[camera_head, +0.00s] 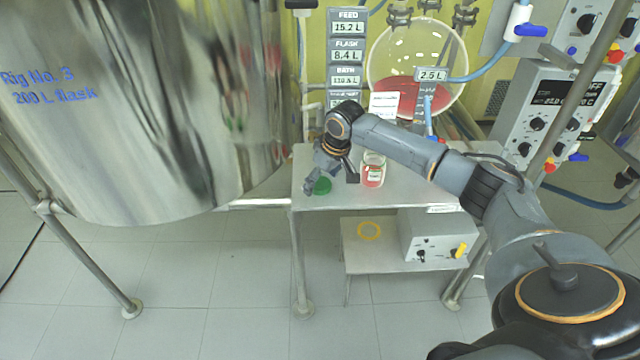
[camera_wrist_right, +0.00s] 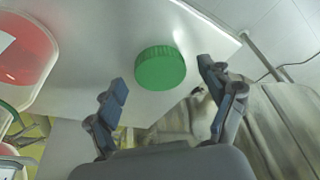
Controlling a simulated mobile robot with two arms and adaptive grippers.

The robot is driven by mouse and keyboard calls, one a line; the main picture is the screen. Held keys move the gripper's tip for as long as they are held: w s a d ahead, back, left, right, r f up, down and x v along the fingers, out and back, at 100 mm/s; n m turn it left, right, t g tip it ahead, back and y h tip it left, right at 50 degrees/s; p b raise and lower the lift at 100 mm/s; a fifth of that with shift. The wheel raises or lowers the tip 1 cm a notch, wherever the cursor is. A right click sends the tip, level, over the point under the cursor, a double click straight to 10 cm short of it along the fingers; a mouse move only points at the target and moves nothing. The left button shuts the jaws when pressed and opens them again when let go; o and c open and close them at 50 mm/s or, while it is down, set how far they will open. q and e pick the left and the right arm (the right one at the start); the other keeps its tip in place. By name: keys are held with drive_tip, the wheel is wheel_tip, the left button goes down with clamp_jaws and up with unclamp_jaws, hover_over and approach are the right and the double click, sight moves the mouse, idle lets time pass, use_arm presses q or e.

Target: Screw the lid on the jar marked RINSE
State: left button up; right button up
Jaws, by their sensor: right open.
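The green lid (camera_head: 322,186) lies on the small metal table (camera_head: 420,196), near its left end. The jar (camera_head: 373,170) stands to the right of the lid, with red contents and a white label too small to read; its top looks open. My right gripper (camera_head: 328,180) is just above the lid, open and empty. In the right wrist view the green lid (camera_wrist_right: 160,68) sits ahead of and between the spread fingers (camera_wrist_right: 165,95), touching neither. Part of the jar (camera_wrist_right: 30,55) shows at the left edge there. My left gripper is not in view.
A large steel vessel (camera_head: 140,110) stands close to the left of the table. A round glass flask (camera_head: 416,68) with red liquid hangs behind it. The table's front strip is clear.

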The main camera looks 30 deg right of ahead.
sight(317, 182)
drive_tip(key=c, duration=0.8)
drive_tip(key=shift+c, duration=0.2)
drive_tip(key=shift+r, duration=0.1)
drive_tip(key=shift+r, duration=0.2)
drive_tip(key=v, duration=0.3)
drive_tip(key=shift+w+a+r, duration=0.15)
drive_tip(key=shift+a+r, duration=0.05)
drive_tip(key=shift+a, duration=0.05)
drive_tip(key=s+a+r+b, duration=0.1)
drive_tip(key=s+a+r, duration=0.3)
drive_tip(key=s+r, duration=0.5)
drive_tip(key=s, duration=0.3)
drive_tip(key=shift+s+a, duration=0.2)
drive_tip(key=shift+s, duration=0.15)
